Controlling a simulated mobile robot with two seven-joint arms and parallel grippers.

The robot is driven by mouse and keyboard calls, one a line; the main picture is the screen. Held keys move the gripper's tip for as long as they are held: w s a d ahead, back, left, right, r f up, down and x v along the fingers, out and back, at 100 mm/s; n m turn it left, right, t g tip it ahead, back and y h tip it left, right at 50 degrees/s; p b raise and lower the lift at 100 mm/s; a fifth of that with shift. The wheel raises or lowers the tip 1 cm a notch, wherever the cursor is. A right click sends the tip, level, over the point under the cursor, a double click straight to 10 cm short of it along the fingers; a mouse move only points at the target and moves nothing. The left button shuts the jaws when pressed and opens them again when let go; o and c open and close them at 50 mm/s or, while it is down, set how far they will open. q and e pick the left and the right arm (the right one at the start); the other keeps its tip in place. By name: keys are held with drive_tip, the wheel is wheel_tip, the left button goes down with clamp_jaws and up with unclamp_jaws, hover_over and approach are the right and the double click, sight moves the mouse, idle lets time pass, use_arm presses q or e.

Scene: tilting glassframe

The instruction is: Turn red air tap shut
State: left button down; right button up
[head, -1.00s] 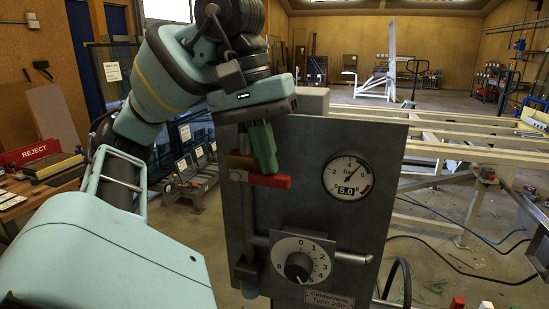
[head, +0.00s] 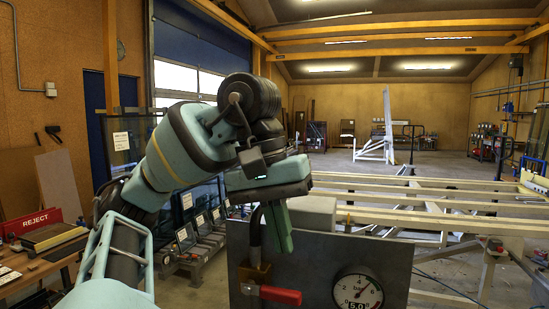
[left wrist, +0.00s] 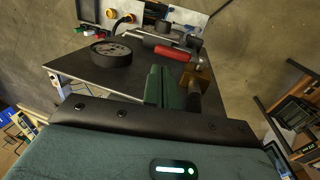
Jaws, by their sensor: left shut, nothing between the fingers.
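The red air tap (head: 280,295) is a red lever on a brass valve body (head: 256,276), fitted to the grey panel (head: 320,262). The lever points right, across the dark vertical pipe (head: 254,236). It also shows in the left wrist view (left wrist: 175,51), beside the brass body (left wrist: 197,78). My left gripper (head: 283,246) is shut and empty, its green fingers pointing down above the lever and apart from it. The green fingers (left wrist: 170,80) also show in the left wrist view. My right gripper is not in view.
A round pressure gauge (head: 358,290) reading about 5.0 sits right of the tap; it shows in the left wrist view too (left wrist: 110,52). A grey box (head: 313,214) stands at the panel's top. A cream frame table (head: 430,217) lies behind. A red REJECT sign (head: 32,222) is far left.

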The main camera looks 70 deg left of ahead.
use_arm(q)
drive_tip(key=w+d+v, duration=0.1)
drive_tip(key=v, duration=0.6)
drive_tip(key=shift+r, duration=0.55)
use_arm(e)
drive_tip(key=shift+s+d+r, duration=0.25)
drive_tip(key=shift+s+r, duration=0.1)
use_arm(q)
drive_tip(key=shift+d, duration=0.1)
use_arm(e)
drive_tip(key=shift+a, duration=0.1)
